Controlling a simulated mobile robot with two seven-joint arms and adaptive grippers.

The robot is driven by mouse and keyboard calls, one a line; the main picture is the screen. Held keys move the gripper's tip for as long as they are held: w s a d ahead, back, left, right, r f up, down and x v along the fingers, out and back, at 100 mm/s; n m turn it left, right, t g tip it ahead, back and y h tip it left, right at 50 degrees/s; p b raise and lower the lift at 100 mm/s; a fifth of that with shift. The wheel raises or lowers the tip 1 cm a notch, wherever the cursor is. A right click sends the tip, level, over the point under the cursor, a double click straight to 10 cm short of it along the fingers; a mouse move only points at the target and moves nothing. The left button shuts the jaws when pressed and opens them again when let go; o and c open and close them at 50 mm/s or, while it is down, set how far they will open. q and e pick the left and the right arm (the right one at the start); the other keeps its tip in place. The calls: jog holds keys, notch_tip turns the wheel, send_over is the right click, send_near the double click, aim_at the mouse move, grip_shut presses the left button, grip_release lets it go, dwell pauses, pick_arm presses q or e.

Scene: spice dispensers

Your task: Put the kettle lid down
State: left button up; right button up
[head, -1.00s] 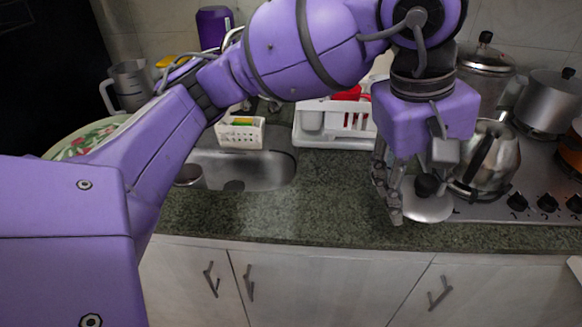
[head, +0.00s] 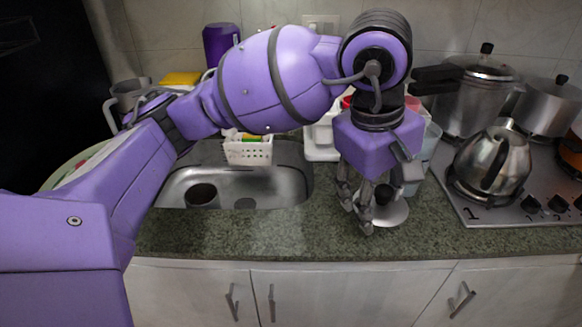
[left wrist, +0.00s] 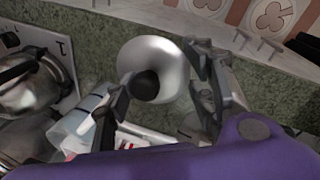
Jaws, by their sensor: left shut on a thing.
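The kettle lid (head: 395,215) is a shiny silver disc with a black knob. My left gripper (head: 367,212) is shut on it by the knob and holds it over the green counter, left of the stove. In the left wrist view the lid (left wrist: 165,55) and its black knob (left wrist: 145,86) show at the fingers, over the counter near its edge. I cannot tell whether the lid touches the counter. The silver kettle (head: 492,165) stands on the stove to the right, apart from the lid. My right gripper is not in view.
The sink (head: 270,187) is to the left, with a white basket (head: 248,152) behind it. A dish rack (head: 322,140) stands behind my gripper. The stove (head: 465,208) holds pots at the right. The front counter strip (head: 290,235) is clear.

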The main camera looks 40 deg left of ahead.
aim_at(347, 216)
pick_arm(q)
jog(key=w+a+f, duration=0.1)
jog(key=a, duration=0.1)
jog(key=w+a+f, duration=0.1)
jog(key=shift+w+a+f, duration=0.2)
jog(key=shift+w+a, duration=0.15)
jog(key=f, duration=0.1)
jog(key=w+a+f, duration=0.2)
jog(key=shift+w+f, duration=0.1)
jog(key=shift+f, duration=0.25)
jog(key=shift+w+a+f, duration=0.4)
jog(key=shift+f, duration=0.25)
jog(key=shift+s+x, duration=0.15)
jog(key=shift+x, duration=0.75)
jog(key=shift+s+x, duration=0.2)
jog(key=shift+x, duration=0.65)
jog(key=o, duration=1.1)
jog(key=shift+a, duration=0.25)
jog(key=shift+o, duration=0.2)
jog(key=v, duration=1.2)
jog(key=shift+r, duration=0.15)
